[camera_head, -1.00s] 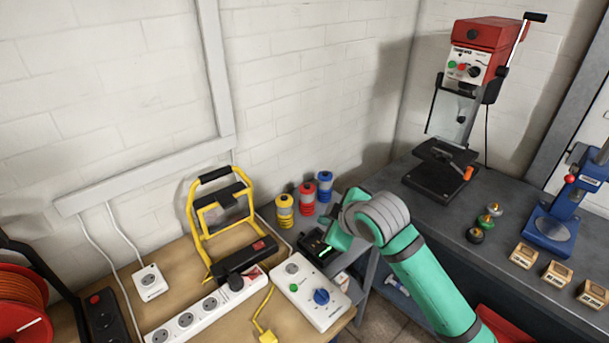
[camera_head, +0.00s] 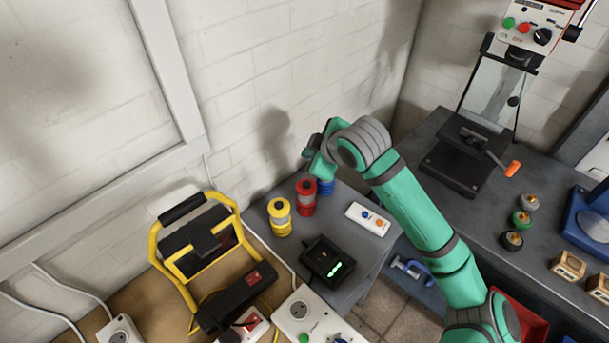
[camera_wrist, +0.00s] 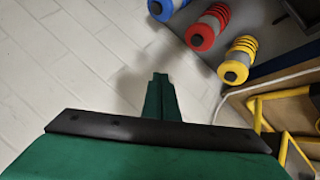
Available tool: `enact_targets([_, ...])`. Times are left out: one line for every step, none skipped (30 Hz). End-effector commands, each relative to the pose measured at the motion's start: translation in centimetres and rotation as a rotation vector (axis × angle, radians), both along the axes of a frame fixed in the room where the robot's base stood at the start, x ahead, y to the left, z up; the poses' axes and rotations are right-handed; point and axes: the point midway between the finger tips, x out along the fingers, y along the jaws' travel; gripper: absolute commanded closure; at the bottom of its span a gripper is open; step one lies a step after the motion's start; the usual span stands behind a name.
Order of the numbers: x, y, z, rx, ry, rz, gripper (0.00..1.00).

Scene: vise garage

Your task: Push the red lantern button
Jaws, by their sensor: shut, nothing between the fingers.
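The red lantern (camera_head: 306,198) stands on the grey table between the yellow lantern (camera_head: 280,218) and the blue lantern (camera_head: 326,187). My gripper (camera_head: 308,153) is above and behind the lanterns in the head view and partly covers the blue one. In the wrist view, my gripper (camera_wrist: 160,78) has its fingers together and empty, pointing at the white wall. There the red lantern (camera_wrist: 204,32), with a dark round spot on its red end, lies up and right of the fingertips, apart from them. The blue lantern (camera_wrist: 165,7) and yellow lantern (camera_wrist: 238,60) flank it.
A black charger with green lights (camera_head: 328,262) and a white remote (camera_head: 368,219) are on the grey table. A yellow-framed work lamp (camera_head: 195,245) stands left on the wooden bench. The brick wall (camera_head: 300,70) is close behind the lanterns.

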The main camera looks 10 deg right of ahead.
Motion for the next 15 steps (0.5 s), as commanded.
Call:
enact_targets([0.0, 0.0, 0.0, 0.000, 0.000, 0.000, 1.00])
enact_targets([0.0, 0.1, 0.0, 0.000, -0.001, 0.001, 1.00])
enact_targets([0.0, 0.1, 0.0, 0.000, 0.000, 0.002, 1.00])
enact_targets([0.0, 0.1, 0.0, 0.000, 0.000, 0.002, 1.00])
enact_targets([0.0, 0.1, 0.0, 0.000, 0.000, 0.002, 1.00])
enact_targets([0.0, 0.1, 0.0, 0.000, 0.000, 0.002, 1.00])
enact_targets([0.0, 0.1, -0.1, 0.000, 0.000, 0.002, 1.00])
enact_targets([0.0, 0.1, -0.1, 0.000, 0.000, 0.002, 1.00])
enact_targets([0.0, 0.1, -0.3, 0.000, 0.001, 0.001, 1.00])
enact_targets([0.0, 0.1, -0.5, 0.000, 0.001, 0.001, 1.00])
enact_targets([0.0, 0.1, -0.7, 0.000, 0.001, 0.001, 1.00])
enact_targets([0.0, 0.1, -1.0, 0.000, 0.001, 0.001, 1.00])
enact_targets([0.0, 0.0, -1.2, 0.001, 0.001, 0.000, 1.00])
enact_targets([0.0, 0.0, -1.5, 0.001, 0.001, 0.000, 1.00])
enact_targets([0.0, 0.1, -2.0, 0.001, 0.002, 0.000, 1.00])
